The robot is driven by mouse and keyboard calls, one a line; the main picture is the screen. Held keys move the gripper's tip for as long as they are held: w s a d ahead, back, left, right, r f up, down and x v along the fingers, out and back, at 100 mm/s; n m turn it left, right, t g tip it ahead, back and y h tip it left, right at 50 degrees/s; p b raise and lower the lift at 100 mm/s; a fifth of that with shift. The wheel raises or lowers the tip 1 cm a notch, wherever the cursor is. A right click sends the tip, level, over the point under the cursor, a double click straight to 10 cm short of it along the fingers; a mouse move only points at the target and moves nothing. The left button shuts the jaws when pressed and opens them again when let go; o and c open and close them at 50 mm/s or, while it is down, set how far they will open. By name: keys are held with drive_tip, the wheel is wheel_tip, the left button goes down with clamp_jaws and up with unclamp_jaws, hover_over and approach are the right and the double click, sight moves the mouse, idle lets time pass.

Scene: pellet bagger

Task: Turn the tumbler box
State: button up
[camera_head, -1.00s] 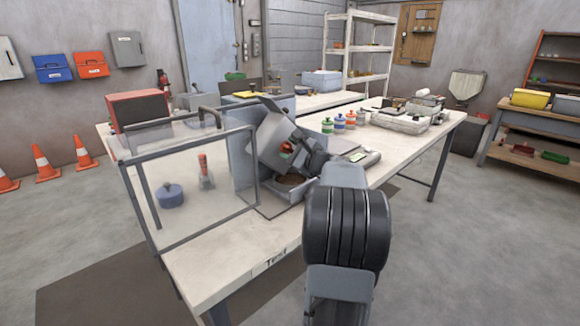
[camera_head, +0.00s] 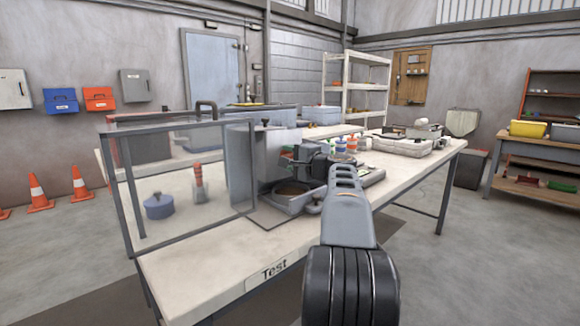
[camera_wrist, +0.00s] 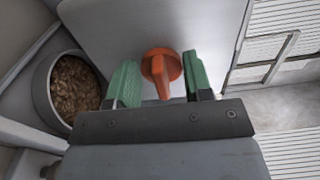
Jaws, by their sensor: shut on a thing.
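The tumbler box (camera_head: 268,148) is a grey metal box, standing about upright in a frame on the near bench in the head view. Its plain grey face (camera_wrist: 165,25) fills the top middle of the wrist view. An orange knob (camera_wrist: 160,68) projects from that face. My gripper (camera_wrist: 161,75) has its green pads on either side of the knob and is shut on it. In the head view my gripper (camera_head: 298,154) is at the box's right side, partly hidden by my arm. A round bowl of brown pellets (camera_wrist: 75,92) sits below the box.
A clear framed guard (camera_head: 190,190) stands left of the box, with a blue lidded pot (camera_head: 159,206) and a red-handled tool (camera_head: 199,182) behind it. Colored bottles (camera_head: 345,143) and a pale machine (camera_head: 410,144) stand farther right on the bench (camera_head: 215,262).

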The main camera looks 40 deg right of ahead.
drive_tip(key=shift+n, duration=0.3)
idle(0.4)
drive_tip(key=o, duration=1.2)
drive_tip(key=s, duration=1.3)
drive_tip(key=shift+s+d, duration=0.2)
drive_tip(key=shift+s, duration=0.2)
